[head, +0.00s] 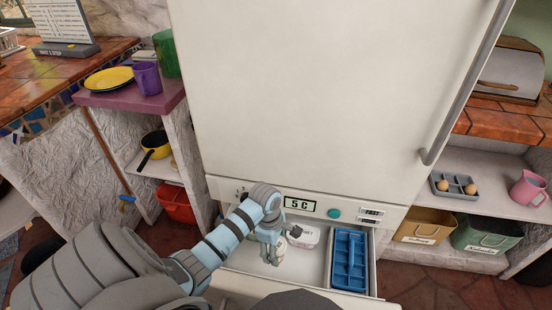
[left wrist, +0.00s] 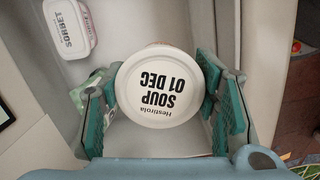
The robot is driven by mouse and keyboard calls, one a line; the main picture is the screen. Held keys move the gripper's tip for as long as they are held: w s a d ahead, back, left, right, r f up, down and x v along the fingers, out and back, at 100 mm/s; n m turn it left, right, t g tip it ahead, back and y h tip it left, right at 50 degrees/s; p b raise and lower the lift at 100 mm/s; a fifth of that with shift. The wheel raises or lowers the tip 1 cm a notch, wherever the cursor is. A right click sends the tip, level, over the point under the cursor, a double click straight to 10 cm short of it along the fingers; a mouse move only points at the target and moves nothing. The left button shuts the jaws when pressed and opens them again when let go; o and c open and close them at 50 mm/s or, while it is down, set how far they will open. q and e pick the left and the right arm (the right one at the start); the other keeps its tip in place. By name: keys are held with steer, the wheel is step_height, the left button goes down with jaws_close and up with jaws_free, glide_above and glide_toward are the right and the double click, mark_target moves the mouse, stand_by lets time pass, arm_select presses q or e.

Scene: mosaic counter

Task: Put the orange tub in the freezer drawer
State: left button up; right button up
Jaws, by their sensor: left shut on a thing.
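My left gripper (head: 276,247) reaches down into the open freezer drawer (head: 312,268). In the left wrist view its green-padded fingers (left wrist: 166,105) are shut on a round tub (left wrist: 157,88) with a white lid reading "Hestirola SOUP 01 DEC". The lid faces the wrist camera. Only a thin reddish edge of the tub's side shows, so I cannot be sure it is orange. The tub is over or inside the drawer; I cannot tell if it touches the floor. My right gripper is not in view.
A white and pink sorbet tub (head: 305,235) lies at the drawer's back, also in the left wrist view (left wrist: 70,27). A blue divided tray (head: 348,262) fills the right side. A pale green item (left wrist: 98,80) lies beside the left finger. The fridge door (head: 320,90) above is closed.

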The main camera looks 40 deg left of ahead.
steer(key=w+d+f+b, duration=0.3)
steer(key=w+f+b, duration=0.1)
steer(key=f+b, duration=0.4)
arm_select(q)
steer(key=f+b, duration=0.1)
steer(key=f, duration=0.5)
steer(key=f+b, duration=0.1)
steer(key=f, duration=0.6)
steer(key=f+b, duration=0.1)
steer(key=f, duration=0.5)
steer(key=shift+w+f+b, duration=0.3)
steer(key=shift+w+f, duration=0.05)
steer(key=shift+r, duration=0.1)
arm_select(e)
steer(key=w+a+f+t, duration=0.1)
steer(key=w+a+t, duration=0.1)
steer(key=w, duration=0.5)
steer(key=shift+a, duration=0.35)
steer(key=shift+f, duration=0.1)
arm_select(q)
steer(key=o, duration=1.4)
